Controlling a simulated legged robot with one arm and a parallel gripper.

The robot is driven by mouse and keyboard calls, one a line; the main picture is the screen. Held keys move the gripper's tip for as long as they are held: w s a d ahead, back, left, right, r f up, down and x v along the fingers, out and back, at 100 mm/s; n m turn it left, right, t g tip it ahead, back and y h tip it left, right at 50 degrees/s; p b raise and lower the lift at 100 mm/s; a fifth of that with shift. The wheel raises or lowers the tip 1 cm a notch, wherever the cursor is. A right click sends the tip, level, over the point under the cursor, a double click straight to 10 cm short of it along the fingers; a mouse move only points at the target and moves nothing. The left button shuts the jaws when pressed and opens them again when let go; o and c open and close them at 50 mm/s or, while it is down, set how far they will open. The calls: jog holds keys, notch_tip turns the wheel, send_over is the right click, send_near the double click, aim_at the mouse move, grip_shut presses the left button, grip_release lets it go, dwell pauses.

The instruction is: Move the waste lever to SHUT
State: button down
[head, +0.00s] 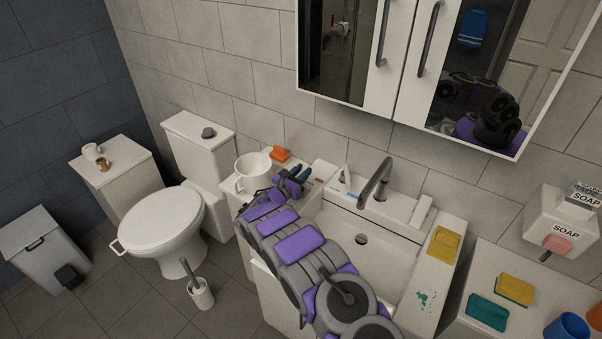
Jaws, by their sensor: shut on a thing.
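The white sink (389,260) stands in front of me with a dark grey tap (375,180) at its back. A small red mark (319,180) and a small blue mark (349,195) show on its back ledge, left of the tap. My gripper (299,175) is at the back left of the sink, close to the red mark. It is shut on what I take to be the waste lever, which its fingers hide. I cannot read the lever's setting. A small upright white piece (344,178) stands between gripper and tap.
A white mug (252,170) and an orange object (280,154) are close to my gripper. The mirror cabinet (400,60) hangs above. The toilet (160,220) stands to the left.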

jog(key=shift+w+a+r, duration=0.15)
jog(key=shift+a+r, duration=0.05)
jog(key=shift+r, duration=0.4)
jog(key=c, duration=1.2)
grip_release()
jog(key=shift+o, duration=1.8)
jog(key=shift+f, duration=0.3)
jog(key=shift+d, duration=0.1)
jog(key=p+v, duration=0.3)
jog(key=v, duration=1.4)
jog(key=shift+s+f, duration=0.15)
jog(key=shift+s, duration=0.15)
